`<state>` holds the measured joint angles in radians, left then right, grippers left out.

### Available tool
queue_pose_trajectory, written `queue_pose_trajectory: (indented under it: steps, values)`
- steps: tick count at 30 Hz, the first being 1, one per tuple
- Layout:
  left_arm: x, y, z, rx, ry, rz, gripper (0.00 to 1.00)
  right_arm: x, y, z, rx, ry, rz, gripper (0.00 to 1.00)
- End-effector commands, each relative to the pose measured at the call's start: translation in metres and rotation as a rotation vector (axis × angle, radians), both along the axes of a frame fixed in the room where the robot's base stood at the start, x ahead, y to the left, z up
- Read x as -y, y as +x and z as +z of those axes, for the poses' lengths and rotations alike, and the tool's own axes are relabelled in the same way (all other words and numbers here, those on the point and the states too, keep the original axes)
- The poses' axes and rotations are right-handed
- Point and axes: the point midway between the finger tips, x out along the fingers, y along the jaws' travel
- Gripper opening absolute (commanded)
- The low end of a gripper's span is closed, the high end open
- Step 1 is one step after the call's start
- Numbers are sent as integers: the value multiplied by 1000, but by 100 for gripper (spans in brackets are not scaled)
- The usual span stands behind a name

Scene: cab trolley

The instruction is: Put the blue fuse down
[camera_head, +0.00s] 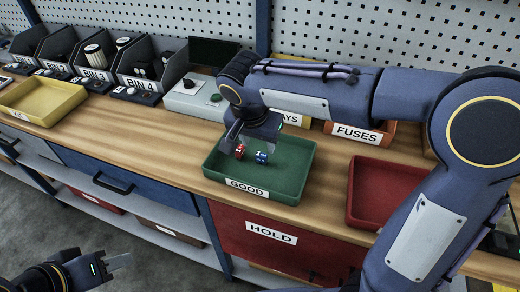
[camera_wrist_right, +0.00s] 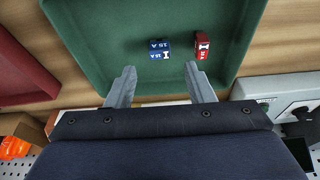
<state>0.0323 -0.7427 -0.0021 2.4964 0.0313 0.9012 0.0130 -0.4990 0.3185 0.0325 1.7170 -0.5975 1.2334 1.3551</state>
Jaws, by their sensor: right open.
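The blue fuse (camera_head: 262,157) lies in the green tray (camera_head: 297,165) labelled GOOD, beside a red fuse (camera_head: 240,151). In the right wrist view the blue fuse (camera_wrist_right: 160,50) lies on the tray floor just beyond my right gripper (camera_wrist_right: 162,82), nearer its left finger, and the red fuse (camera_wrist_right: 203,46) is to its right. The two fuses are apart. My right gripper is open and empty, with its fingers over the tray. In the head view the arm partly covers the tray's back. My left gripper (camera_head: 118,262) is at the lower left, away from the bench.
A red tray (camera_head: 375,200) stands right of the green tray, and a yellow tray (camera_head: 40,100) is at the far left. Grey bins (camera_head: 150,70), a tester box (camera_head: 190,98) and an orange FUSES bin (camera_head: 360,132) line the back. Bare wood (camera_head: 160,140) lies left of the green tray.

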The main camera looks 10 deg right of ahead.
Motion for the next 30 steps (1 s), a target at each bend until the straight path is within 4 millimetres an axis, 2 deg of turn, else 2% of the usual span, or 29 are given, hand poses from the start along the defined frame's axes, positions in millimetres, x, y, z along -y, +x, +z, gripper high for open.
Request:
queue_pose_trajectory:
  steps: [3, 7, 14, 17, 20, 24, 27, 30]
  values:
    - [0, 0, 2, 0, 0, 0, 36, -4, -5, 24, 2, 2, 2, 48]
    - [0, 0, 3, 0, 0, 0, 36, -7, -9, 39, 0, 1, 1, 48]
    - [0, 0, 3, 0, 0, 0, 36, -8, -11, 48, -1, 0, 2, 48]
    - [0, 0, 3, 0, 0, 0, 36, 2, -17, 48, -9, 16, 16, 48]
    - [0, 0, 3, 0, 0, 0, 36, 28, -36, 45, -24, 69, 72, 48]
    - [0, 0, 3, 0, 0, 0, 36, 72, -89, 32, -9, 193, 214, 48]
    - [0, 0, 3, 0, 0, 0, 36, 91, -131, 17, 55, 268, 319, 48]
    - [0, 0, 3, 0, 0, 0, 36, 97, -164, 1, 144, 310, 402, 48]
